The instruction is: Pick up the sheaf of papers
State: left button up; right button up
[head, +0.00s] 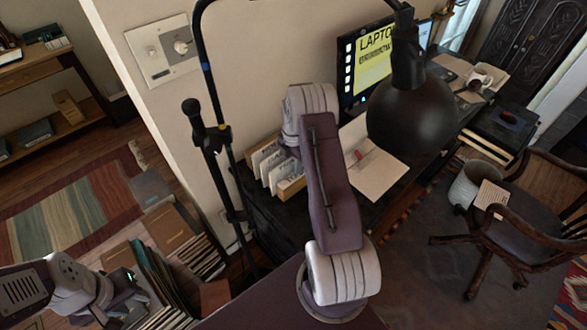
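Loose papers show in several places, and I cannot tell which is the sheaf. A pale open sheet or folder (378,172) with a small red item lies on the dark desk. A printed paper (491,196) lies at the chair's seat, beside a bin. My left arm comes in at the lower left; its gripper end (122,305) is small and dark over the book stacks, and its fingers cannot be made out. My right arm rises in the middle, in front of the desk; its gripper is hidden. No paper is seen in a gripper.
A black lamp (412,110) hangs in front of the monitor (372,62). A file holder (285,178) stands on the desk's left end. A wooden chair (530,225) and grey bin (464,187) stand right. Books (170,228) stand on the floor at lower left. A rug (75,215) lies left.

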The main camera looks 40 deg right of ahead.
dwell(0.4)
jog(key=shift+f, duration=0.1)
jog(key=shift+c, duration=0.6)
grip_shut()
notch_tip(320, 180, up, 10)
jog(key=shift+r+b, duration=0.1)
jog(key=shift+b, duration=0.3)
